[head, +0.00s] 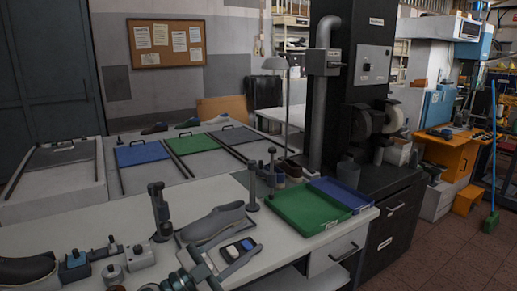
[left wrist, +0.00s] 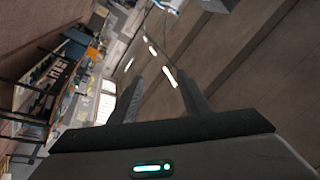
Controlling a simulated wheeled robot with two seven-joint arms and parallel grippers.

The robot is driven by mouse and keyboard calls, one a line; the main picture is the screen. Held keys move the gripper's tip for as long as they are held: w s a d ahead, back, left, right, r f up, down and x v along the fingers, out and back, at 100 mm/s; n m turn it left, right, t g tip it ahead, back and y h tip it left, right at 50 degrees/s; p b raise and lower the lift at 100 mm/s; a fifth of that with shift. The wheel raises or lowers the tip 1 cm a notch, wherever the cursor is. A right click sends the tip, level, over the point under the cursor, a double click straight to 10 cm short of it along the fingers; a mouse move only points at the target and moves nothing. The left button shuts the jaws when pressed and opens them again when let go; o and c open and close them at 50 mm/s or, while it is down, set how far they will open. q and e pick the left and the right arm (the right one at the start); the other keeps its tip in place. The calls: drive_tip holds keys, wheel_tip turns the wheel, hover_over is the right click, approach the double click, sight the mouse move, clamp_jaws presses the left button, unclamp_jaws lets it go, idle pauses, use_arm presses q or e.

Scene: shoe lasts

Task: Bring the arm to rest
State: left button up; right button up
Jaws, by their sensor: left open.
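My left gripper (head: 225,248) is in the lower middle of the head view, above the front of the white table (head: 290,235). Its two fingers are spread apart with nothing held between them. The left wrist view also shows the fingers of the left gripper (left wrist: 160,82) apart and empty, with a tilted view of the room and ceiling beyond. A grey shoe last (head: 213,222) lies on the table just beyond the gripper. My right gripper is not in view.
A green tray (head: 305,210) and a blue tray (head: 340,194) sit at the table's right end. An upright post (head: 159,211) and a dark shoe (head: 25,270) stand to the left. A dark machine cabinet (head: 385,220) stands to the right of the table.

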use_arm(q)
drive_tip(key=s+a+f+n+t+y, duration=0.2)
drive_tip(key=s+a+f+n+y, duration=0.2)
drive_tip(key=a+f+n+y, duration=0.45)
drive_tip(key=s+a+f+n+t+y, duration=0.2)
drive_tip(key=s+a+f+n+y, duration=0.2)
drive_tip(key=a+f+n+y, duration=0.5)
drive_tip(key=s+a+f+n+g, duration=0.1)
drive_tip(key=s+f+g, duration=0.65)
drive_tip(key=s, duration=0.75)
drive_tip(key=s+f+g, duration=0.5)
drive_tip(key=s+f, duration=0.5)
drive_tip(key=s, duration=0.5)
wheel_tip(320, 180, down, 30)
drive_tip(key=s+g, duration=0.1)
drive_tip(key=s, duration=0.2)
drive_tip(key=s+a+f+g, duration=0.1)
drive_tip(key=s+a+f, duration=0.2)
drive_tip(key=s+f, duration=1.3)
drive_tip(key=shift+s+a+f+y, duration=0.15)
drive_tip(key=shift+s+a+y, duration=0.05)
drive_tip(key=shift+s+y, duration=0.2)
